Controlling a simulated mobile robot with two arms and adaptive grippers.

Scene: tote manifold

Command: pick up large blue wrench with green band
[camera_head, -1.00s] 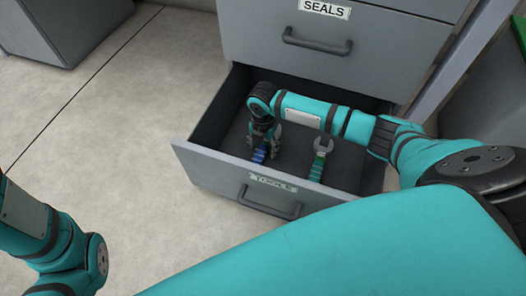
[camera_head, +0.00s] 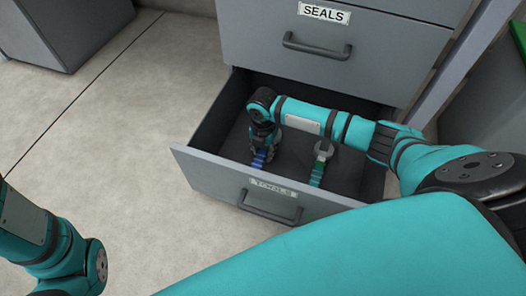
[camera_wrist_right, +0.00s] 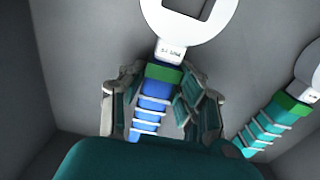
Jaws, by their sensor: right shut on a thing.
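The large blue wrench lies in the open drawer, its ribbed blue handle (camera_head: 259,160) showing just below my right gripper (camera_head: 264,141) in the head view. In the right wrist view the wrench (camera_wrist_right: 152,104) has a blue handle, a green band and a pale metal head. My right gripper (camera_wrist_right: 160,104) has one finger on each side of the handle near the green band and is shut on it. The handle's lower end is partly hidden by my gripper's body. Only part of my left arm shows at lower left; its gripper is out of view.
A second wrench with a teal handle and green band (camera_head: 319,168) lies to the right in the same drawer. The drawer front (camera_head: 225,187) carries a label and handle. The closed SEALS drawer (camera_head: 330,65) is above. Drawer walls surround the wrenches closely.

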